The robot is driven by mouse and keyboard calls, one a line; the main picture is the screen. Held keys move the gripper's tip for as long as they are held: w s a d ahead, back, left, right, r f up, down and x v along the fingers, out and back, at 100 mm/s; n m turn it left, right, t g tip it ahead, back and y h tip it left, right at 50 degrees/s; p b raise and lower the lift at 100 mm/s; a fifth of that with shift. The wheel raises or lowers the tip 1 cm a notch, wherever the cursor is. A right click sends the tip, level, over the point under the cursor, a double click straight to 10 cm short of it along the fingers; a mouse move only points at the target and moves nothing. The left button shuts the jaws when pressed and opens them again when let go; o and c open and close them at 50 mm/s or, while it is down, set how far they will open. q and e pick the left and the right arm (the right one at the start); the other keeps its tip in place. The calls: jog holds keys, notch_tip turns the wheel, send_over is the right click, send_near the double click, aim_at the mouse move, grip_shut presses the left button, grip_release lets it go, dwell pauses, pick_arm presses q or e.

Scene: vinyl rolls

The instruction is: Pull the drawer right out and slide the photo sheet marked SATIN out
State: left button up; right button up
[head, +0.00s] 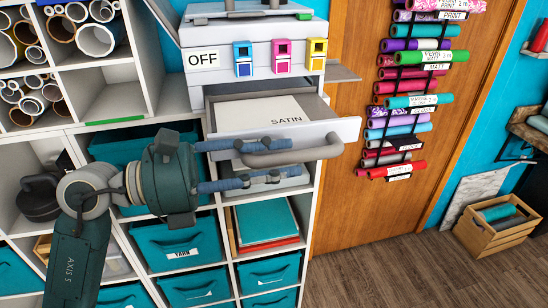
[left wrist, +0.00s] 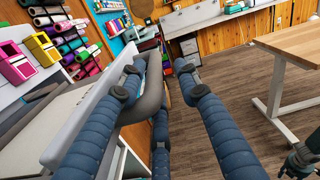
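The grey drawer (head: 342,128) of the printer is partly pulled out. A pale sheet (head: 262,111) printed SATIN lies flat inside it; its far edge is under the printer body. My left gripper (head: 284,160) is at the drawer front, its blue fingers pointing right along the curved handle (head: 312,155). In the left wrist view, the handle (left wrist: 151,98) lies between the spread fingers of the gripper (left wrist: 162,70), with a gap to the right finger. A dark green part at that view's lower right edge looks like my right gripper (left wrist: 301,161); its fingers are unclear.
The printer (head: 240,60) with an OFF label stands on a white shelf unit of teal bins (head: 181,243). A vinyl roll rack (head: 405,100) hangs on the wooden door to the right. A wooden table (left wrist: 290,45) stands right in the wrist view, with open floor before it.

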pick_arm(q)
jog(key=shift+r, duration=0.15)
jog(key=shift+a, duration=0.25)
jog(key=v, duration=1.1)
jog(key=shift+s+a, duration=0.2)
jog(key=shift+a, duration=0.05)
jog(key=shift+r, duration=0.1)
